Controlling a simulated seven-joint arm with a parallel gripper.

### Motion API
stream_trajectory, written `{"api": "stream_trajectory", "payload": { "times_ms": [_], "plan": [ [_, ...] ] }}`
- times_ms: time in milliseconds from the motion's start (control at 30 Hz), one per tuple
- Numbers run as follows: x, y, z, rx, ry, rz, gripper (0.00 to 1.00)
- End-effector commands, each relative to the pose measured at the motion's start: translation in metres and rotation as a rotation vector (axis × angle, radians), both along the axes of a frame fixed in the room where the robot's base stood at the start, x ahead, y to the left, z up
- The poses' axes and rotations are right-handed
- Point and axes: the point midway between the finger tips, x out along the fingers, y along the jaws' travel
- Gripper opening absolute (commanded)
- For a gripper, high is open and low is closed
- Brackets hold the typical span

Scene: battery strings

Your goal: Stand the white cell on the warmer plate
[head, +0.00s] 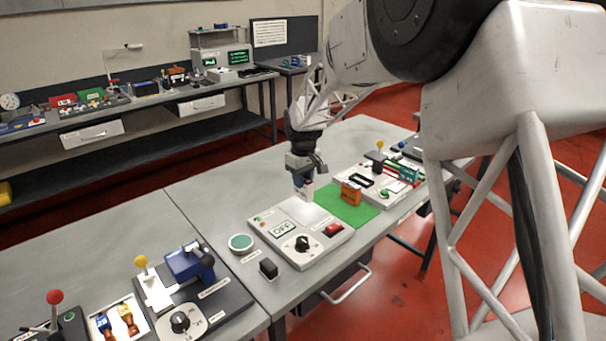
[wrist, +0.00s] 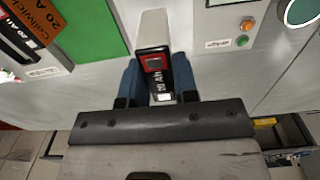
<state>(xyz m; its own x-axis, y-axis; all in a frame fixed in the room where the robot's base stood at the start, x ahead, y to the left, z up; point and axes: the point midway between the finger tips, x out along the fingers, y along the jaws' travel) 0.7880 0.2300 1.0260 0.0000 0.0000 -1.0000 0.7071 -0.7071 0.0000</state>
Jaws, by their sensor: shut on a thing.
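The white cell (wrist: 153,28) is held in my gripper (wrist: 158,80), between its two blue fingers. In the wrist view its near end shows a red square and a dark side marked "10 Ah". In the head view my gripper (head: 304,181) points down with the pale lower part of the cell (head: 307,193) showing below it. The cell is just over the back of a light grey unit (head: 270,232) with an OFF display, a black knob and a red switch. Its smooth pale area (head: 311,213) looks like the warmer plate. I cannot tell whether the cell touches it.
An orange cell (head: 351,191) stands on a green mat (head: 345,211) right of the unit. A second unit (head: 375,180) with a yellow-knobbed lever is beyond. The table behind is clear.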

Motion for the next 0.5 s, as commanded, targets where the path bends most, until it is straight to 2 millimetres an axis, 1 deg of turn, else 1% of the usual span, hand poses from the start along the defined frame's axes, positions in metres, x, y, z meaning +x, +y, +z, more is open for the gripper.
{"api": "stream_trajectory", "payload": {
  "times_ms": [500],
  "plan": [
    [0.000,0.000,-0.036,-0.001,0.001,0.000,0.04]
  ]
}}
